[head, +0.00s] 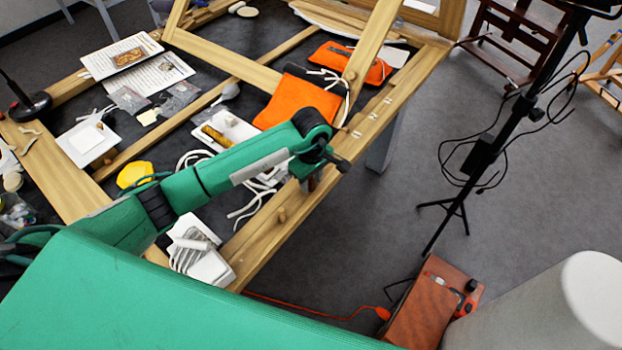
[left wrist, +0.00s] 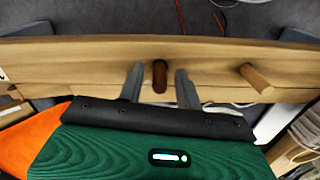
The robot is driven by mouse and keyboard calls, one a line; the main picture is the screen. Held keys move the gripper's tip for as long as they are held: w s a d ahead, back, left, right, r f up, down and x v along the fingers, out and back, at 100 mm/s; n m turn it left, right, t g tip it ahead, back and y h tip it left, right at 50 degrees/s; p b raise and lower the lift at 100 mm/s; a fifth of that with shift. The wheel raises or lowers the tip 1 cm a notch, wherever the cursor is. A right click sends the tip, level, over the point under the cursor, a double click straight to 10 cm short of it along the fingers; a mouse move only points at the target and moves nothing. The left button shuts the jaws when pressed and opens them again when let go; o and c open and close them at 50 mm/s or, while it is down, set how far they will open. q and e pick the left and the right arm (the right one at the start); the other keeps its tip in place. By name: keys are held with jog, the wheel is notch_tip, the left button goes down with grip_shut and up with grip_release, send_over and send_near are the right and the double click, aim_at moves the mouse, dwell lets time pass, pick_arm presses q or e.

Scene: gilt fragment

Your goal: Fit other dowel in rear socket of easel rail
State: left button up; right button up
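The wooden easel rail (head: 262,240) runs diagonally along the table's near edge. It crosses the left wrist view (left wrist: 60,65) from side to side. My right gripper is out of view.
An orange pouch (head: 300,101) lies beside the rail, close to my left wrist. White cords (head: 248,208), a white block (head: 208,264) and a yellow piece (head: 137,174) lie on the dark table. A black stand (head: 480,155) and a reddish box (head: 425,315) stand on the floor.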

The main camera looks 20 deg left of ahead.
pick_arm(q)
notch_tip(320, 180, up, 11)
jog(key=b, duration=0.4)
jog(key=shift+w+f, duration=0.1)
jog(key=shift+f, duration=0.1)
jog(key=shift+r, duration=0.7)
